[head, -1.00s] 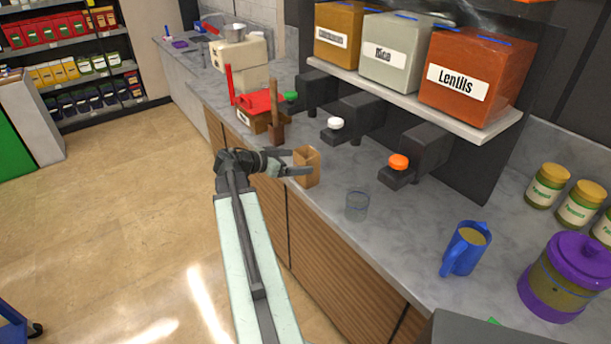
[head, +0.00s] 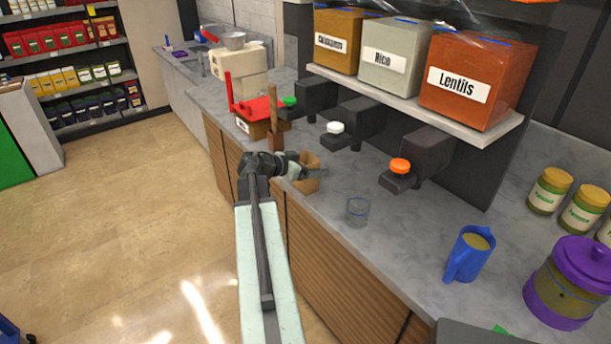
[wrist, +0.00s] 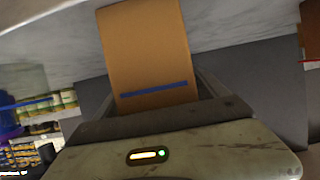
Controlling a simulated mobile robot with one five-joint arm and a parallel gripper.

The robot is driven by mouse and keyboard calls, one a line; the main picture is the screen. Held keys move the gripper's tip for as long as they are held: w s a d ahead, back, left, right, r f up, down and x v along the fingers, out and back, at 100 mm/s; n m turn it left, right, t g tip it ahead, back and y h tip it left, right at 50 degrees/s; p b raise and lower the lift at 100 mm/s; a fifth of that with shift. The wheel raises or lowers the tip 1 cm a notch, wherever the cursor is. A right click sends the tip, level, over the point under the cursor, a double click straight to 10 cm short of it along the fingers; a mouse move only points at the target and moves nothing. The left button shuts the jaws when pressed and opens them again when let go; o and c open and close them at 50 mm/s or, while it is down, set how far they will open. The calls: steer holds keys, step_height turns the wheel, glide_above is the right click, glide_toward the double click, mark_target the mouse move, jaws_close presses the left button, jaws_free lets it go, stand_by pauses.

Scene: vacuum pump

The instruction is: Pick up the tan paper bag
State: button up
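The tan paper bag (head: 309,184) stands on the grey counter, partly hidden by my gripper in the head view. In the wrist view the bag (wrist: 145,50) fills the upper middle, its face crossed by a blue stripe. My gripper (head: 305,168) is at the bag, with one finger across its near side; the other finger is hard to make out. In the wrist view the bag lies between the fingers, with a gap showing at the right. The gripper looks open, and the bag does not look lifted.
A wooden-handled tool (head: 274,120) and a red-topped box (head: 260,117) stand just behind. A clear glass (head: 358,212) stands to the right, then a blue jug (head: 468,254) and a purple-lidded container (head: 565,285). Dispensers with a white knob (head: 335,127) and an orange knob (head: 400,165) overhang the counter.

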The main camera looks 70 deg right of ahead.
steer(key=c, duration=1)
